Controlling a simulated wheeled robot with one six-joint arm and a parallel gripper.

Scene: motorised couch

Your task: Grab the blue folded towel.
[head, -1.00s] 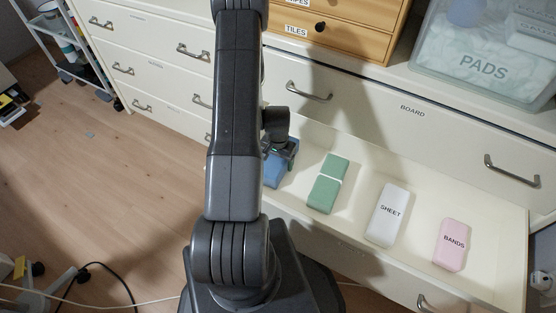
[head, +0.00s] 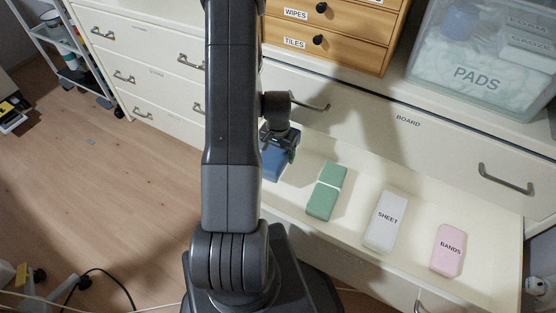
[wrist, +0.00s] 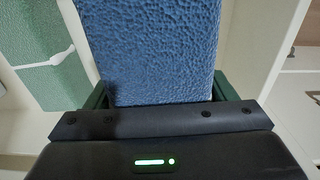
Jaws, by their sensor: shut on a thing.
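The blue folded towel (head: 274,164) is at the left end of the open drawer (head: 305,225), partly hidden behind my arm. In the wrist view the blue towel (wrist: 155,50) fills the space between the jaws, its textured face close to the camera. My gripper (head: 282,143) is over the towel and shut on it; the dark green fingers (wrist: 160,95) show at both sides of the towel in the wrist view. I cannot tell whether the towel touches the drawer floor.
The drawer also holds a green folded item (head: 326,191), a white SHEET pack (head: 386,222) and a pink BANDS pack (head: 448,249). The drawer front above, labelled BOARD, has handles. A clear PADS bin (head: 475,75) and a wooden drawer box (head: 340,40) stand on top.

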